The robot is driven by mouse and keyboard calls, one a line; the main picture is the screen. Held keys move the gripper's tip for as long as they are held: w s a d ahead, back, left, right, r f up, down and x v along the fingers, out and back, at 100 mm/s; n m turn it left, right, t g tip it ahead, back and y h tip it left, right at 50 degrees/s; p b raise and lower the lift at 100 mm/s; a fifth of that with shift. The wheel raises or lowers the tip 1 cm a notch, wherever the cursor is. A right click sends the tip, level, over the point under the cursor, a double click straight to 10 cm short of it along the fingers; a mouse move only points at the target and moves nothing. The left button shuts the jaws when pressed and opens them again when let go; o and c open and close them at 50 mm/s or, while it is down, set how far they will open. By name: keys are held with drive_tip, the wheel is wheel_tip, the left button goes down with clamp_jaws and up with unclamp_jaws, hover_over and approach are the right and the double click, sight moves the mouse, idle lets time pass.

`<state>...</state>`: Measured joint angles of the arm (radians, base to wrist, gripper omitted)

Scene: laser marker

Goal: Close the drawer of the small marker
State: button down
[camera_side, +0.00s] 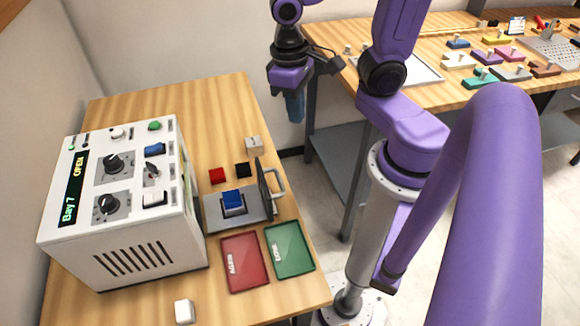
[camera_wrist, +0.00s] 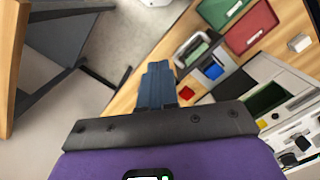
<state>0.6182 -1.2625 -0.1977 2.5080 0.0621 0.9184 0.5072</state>
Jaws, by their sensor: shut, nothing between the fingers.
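The small marker (camera_side: 120,205) is a white box with knobs, buttons and a display reading "Bay 7" and "OPEN". Its grey drawer (camera_side: 262,212) stands pulled out to the right, with a dark front plate and a pale handle (camera_side: 277,184). A blue block (camera_side: 232,198) sits on a holder in the drawer. In the wrist view the handle (camera_wrist: 188,46) and blue block (camera_wrist: 213,71) lie beyond the fingertips. My gripper (camera_side: 295,108) is shut and empty, pointing down beyond the table's right edge, apart from the drawer. Its blue fingers also show in the wrist view (camera_wrist: 157,68).
A red tray (camera_side: 243,283) and a green tray (camera_side: 289,268) lie in front of the drawer. Red (camera_side: 217,175), black (camera_side: 242,170) and beige (camera_side: 254,143) blocks lie behind it. A white block (camera_side: 184,311) is at the front. Another table (camera_side: 420,55) stands at the back right.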

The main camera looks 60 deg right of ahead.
drive_tip(key=w+d+f+m+g+y, duration=0.1)
drive_tip(key=w+d+m, duration=0.1)
drive_tip(key=m, duration=0.8)
drive_tip(key=w+d+f+m+g+y, duration=0.1)
drive_tip(key=w+d+f+m, duration=0.15)
drive_tip(key=m, duration=0.75)
drive_tip(key=s+d+f+m+t+y, duration=0.1)
drive_tip(key=s+m+t+y, duration=0.2)
drive_tip(key=m, duration=1.1)
drive_tip(key=s+f+m+t+y, duration=0.15)
drive_tip(key=s+m, duration=0.35)
drive_tip(key=m, duration=0.8)
drive_tip(key=shift+g+y, duration=0.25)
drive_tip(key=shift+g, duration=0.1)
drive_tip(key=shift+w+a+f, duration=0.55)
drive_tip(key=shift+a+f, duration=0.75)
drive_tip(key=shift+f, duration=0.25)
drive_tip(key=shift+w+a+f, duration=0.6)
drive_tip(key=shift+a+f, duration=0.75)
drive_tip(key=shift+f, duration=0.15)
drive_tip(key=shift+w+a+f, duration=0.55)
drive_tip(key=shift+a+f, duration=0.75)
drive_tip(key=shift+f, duration=0.25)
